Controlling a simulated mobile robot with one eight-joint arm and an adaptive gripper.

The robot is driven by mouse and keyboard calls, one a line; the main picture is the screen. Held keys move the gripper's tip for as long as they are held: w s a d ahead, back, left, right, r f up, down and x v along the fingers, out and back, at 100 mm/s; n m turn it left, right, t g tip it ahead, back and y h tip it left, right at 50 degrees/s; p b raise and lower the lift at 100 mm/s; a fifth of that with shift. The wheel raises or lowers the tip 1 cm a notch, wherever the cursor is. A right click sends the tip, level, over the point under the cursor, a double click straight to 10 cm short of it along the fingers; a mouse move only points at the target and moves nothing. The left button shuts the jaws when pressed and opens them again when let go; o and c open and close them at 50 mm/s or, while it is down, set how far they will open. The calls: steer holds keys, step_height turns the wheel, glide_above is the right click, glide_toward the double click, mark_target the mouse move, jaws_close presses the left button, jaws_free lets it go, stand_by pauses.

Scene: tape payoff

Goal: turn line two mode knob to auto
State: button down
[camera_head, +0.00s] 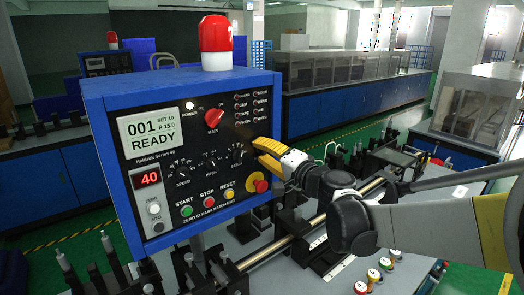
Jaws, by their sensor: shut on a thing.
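A blue control box (105,150) with a black front panel stands in front of me. Its screen (152,135) reads "001" and "READY". My gripper (262,154), with yellow fingers, reaches in from the right to the right side of this panel. Its jaws are shut on a knob there, taken as the mode knob; the fingers hide it, so its label and pointer cannot be read. Three black dials sit left of the fingers: the speed dial (180,173), the pitch dial (210,166) and a third dial (237,154) close to the fingertips.
A red main switch (213,117) is above the dials. Start (186,211), stop (208,203) and reset (228,195) buttons are below, with a red emergency button (260,184) just under my gripper. A metal rod (290,238) crosses the bench below. A red lamp (215,38) tops the box.

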steer(key=shift+n, duration=1.1)
steer(key=c, duration=1)
jaws_free()
steer(key=shift+c, duration=0.2)
steer(key=v, duration=1.2)
